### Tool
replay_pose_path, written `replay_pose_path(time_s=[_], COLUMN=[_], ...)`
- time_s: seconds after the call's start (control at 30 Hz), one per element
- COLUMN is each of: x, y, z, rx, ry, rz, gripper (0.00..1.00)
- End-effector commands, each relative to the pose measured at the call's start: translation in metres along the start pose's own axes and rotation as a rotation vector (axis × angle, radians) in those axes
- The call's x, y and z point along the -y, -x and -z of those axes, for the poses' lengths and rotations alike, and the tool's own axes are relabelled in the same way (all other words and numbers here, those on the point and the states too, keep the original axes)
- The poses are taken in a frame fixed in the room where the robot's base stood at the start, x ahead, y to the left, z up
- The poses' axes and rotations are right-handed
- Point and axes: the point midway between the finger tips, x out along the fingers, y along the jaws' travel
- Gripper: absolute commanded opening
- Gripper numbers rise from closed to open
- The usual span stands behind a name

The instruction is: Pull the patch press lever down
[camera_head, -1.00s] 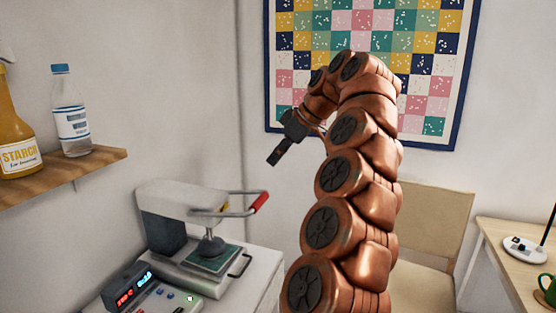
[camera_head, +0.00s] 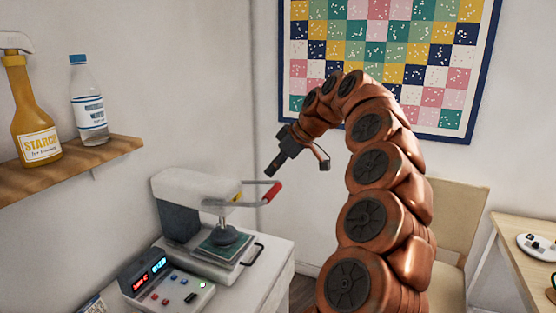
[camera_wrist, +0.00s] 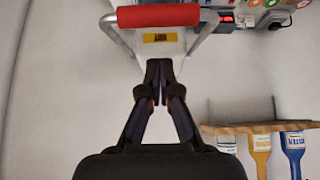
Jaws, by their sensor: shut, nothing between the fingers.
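The patch press (camera_head: 185,205) stands on a white cabinet at the left, with a white body, a round pad over a green plate and a lever. The lever's red grip (camera_head: 271,192) sticks out to the right, raised above the plate. In the wrist view the red grip (camera_wrist: 158,15) runs across the top, between two metal side bars. My gripper (camera_head: 270,172) is shut and empty, just above the red grip in the head view. In the wrist view my gripper's fingertips (camera_wrist: 159,68) are together, apart from the grip.
A control box (camera_head: 165,285) with a lit display sits in front of the press. A wooden shelf (camera_head: 65,178) with a starch bottle (camera_head: 35,125) and a clear bottle (camera_head: 88,100) is on the left wall. A chair (camera_head: 455,215) and table (camera_head: 535,262) stand at the right.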

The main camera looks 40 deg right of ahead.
Motion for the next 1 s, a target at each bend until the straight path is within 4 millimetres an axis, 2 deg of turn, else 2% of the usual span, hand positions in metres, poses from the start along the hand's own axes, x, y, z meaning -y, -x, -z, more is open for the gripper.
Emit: replay_pose_path(time_s=[0.4, 1.0], x=[0.000, 0.000], y=[-0.021, -0.025], z=[-0.022, -0.027], rx=[0.001, -0.002], ry=[-0.001, -0.001], rz=[0.001, 0.000], gripper=[0.00, 0.00])
